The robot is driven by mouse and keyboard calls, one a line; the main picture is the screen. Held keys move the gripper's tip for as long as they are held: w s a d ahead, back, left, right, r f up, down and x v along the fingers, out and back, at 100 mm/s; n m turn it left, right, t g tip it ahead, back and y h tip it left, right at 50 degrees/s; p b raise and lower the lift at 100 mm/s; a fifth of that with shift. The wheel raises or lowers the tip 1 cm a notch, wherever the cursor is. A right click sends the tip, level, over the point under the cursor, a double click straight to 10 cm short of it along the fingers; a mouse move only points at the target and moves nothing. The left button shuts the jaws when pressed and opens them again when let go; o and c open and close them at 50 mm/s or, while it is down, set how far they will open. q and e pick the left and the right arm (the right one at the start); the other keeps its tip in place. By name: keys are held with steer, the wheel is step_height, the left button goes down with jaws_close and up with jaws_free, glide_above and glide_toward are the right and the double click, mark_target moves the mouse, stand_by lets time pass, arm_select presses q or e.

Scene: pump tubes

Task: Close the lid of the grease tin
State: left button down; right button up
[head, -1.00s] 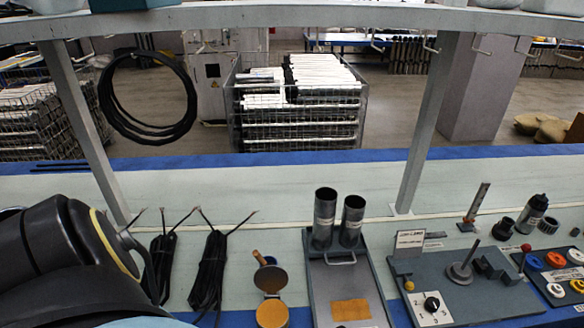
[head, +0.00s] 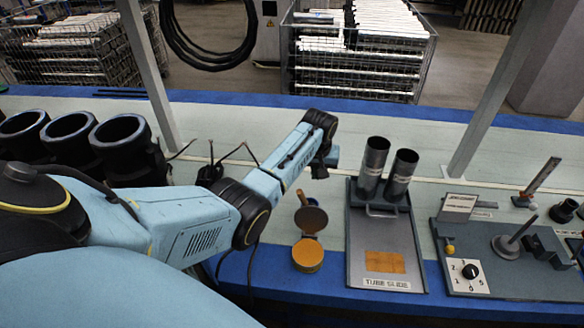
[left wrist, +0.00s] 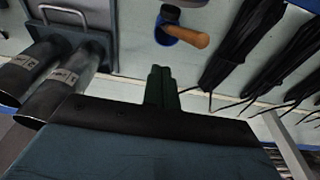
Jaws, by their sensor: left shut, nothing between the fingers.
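The grease tin (head: 307,256) stands near the front edge of the bench, with orange-yellow grease showing in its open top. Its dull brown-grey round lid (head: 311,219) is open behind it, on the far side. A wooden handle (head: 301,198) sticks up just beyond the lid; it also shows in the left wrist view (left wrist: 188,36), beside a blue rounded part. My left gripper (head: 322,170) is past the tin and lid, farther back over the bench and apart from them. Its dark fingers (left wrist: 161,84) are shut and empty in the left wrist view. My right gripper is not in view.
A tray (head: 354,268) with two upright metal tubes (head: 373,165) stands right of the tin. A shelf post (head: 150,75) rises at the back left. A fixture board (head: 510,275) is farther right.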

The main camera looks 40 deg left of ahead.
mark_target(311, 216)
arm_select(q)
steer(key=f+b, duration=0.1)
steer(key=f, duration=0.3)
steer(key=f+b, duration=0.2)
steer(key=f, duration=0.3)
steer(key=shift+w+a+f+b, duration=0.15)
steer(key=shift+w+a+b, duration=0.05)
steer(key=shift+b, duration=0.1)
steer(key=shift+s+d+p, duration=0.35)
steer(key=shift+s+p, duration=0.05)
steer(key=shift+s, duration=0.2)
steer(key=shift+s+d+p, duration=0.35)
steer(key=shift+s, duration=0.25)
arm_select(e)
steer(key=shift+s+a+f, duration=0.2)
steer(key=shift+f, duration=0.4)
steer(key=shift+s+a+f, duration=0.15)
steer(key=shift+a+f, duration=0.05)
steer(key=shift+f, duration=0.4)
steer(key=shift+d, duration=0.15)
arm_select(q)
steer(key=shift+d+r, duration=0.1)
steer(key=shift+r, duration=0.1)
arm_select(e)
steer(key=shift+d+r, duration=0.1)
